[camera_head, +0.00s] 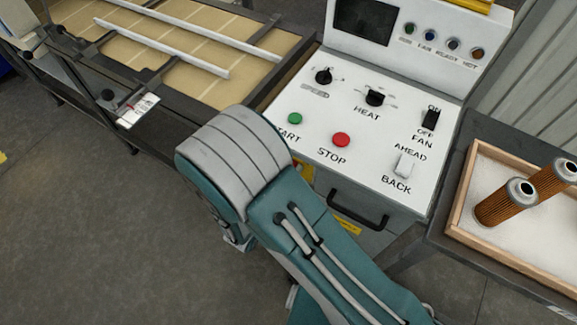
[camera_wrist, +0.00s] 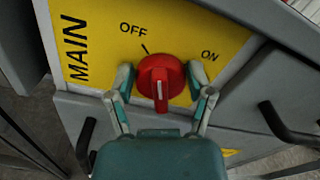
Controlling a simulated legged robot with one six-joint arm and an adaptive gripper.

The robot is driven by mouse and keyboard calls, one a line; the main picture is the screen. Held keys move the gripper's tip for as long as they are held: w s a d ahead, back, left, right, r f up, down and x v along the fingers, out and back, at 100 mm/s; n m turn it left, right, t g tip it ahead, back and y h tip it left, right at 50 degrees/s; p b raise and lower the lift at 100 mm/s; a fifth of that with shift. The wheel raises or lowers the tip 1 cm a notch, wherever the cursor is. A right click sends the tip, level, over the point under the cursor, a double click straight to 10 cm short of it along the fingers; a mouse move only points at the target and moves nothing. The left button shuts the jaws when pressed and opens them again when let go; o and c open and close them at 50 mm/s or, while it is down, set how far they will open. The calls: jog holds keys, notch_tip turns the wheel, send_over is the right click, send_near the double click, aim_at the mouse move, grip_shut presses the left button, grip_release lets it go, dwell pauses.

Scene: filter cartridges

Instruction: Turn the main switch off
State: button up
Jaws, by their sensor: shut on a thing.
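The main switch (camera_wrist: 160,78) is a red round knob with a raised grip and a white line, on a yellow plate (camera_wrist: 95,35) in the wrist view. The plate reads MAIN, with OFF above the knob to the left and ON to its upper right. A black tick stands near OFF. The white line runs nearly upright in the picture; I cannot tell for sure which label it marks. My gripper (camera_wrist: 162,82) has one finger on each side of the knob and is shut on it. In the head view my arm hides the switch and my gripper.
The control panel (camera_head: 355,110) carries SPEED and HEAT knobs, green START and red STOP buttons, and FAN and AHEAD/BACK switches. A black handle (camera_head: 357,210) sticks out below. A wooden tray (camera_head: 455,215) with filter cartridges (camera_head: 507,203) stands right; a conveyor (camera_head: 165,40) is at left.

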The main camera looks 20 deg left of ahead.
jog(key=shift+a+f+n, duration=0.1)
jog(key=shift+a+n, duration=0.05)
jog(key=shift+n, duration=0.95)
jog(key=shift+a+n, duration=0.15)
jog(key=shift+n, duration=0.95)
jog(key=o, duration=1)
jog(key=shift+c, duration=0.2)
jog(key=shift+o, duration=0.8)
jog(key=shift+w+a+f, duration=0.1)
jog(key=shift+a, duration=0.05)
jog(key=shift+s, duration=0.45)
jog(key=s+a, duration=0.2)
jog(key=s, duration=0.9)
jog(key=shift+a, duration=0.1)
